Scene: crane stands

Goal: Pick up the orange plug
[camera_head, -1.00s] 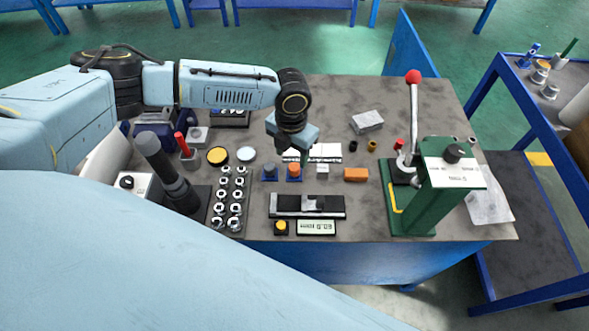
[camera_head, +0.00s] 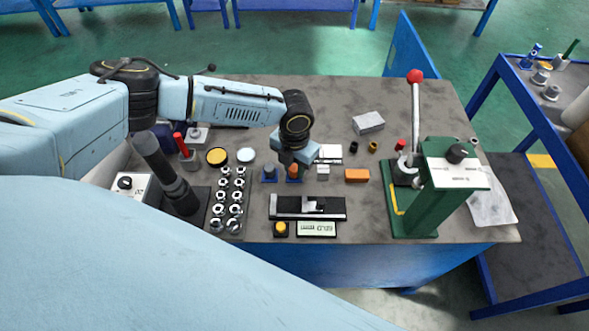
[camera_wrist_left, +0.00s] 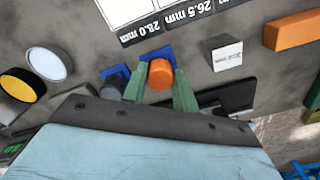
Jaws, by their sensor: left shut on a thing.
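The orange plug (camera_wrist_left: 160,73) shows in the left wrist view between the two green fingers of my left gripper (camera_wrist_left: 160,88), which is shut on it. In the head view the plug (camera_head: 292,171) is partly hidden by my left gripper (camera_head: 293,174), which comes down on it from above. The plug is over a small blue base (camera_wrist_left: 154,55); I cannot tell whether it is lifted off. A grey plug on a blue base (camera_head: 269,173) stands close to the left. My right gripper is not in view.
An orange block (camera_head: 357,175) and a small grey cube (camera_head: 334,172) lie to the right. A black gauge (camera_head: 290,207) lies in front. A tray of sockets (camera_head: 228,205) stands left, a green lever press (camera_head: 420,200) right. Bare table lies between gauge and press.

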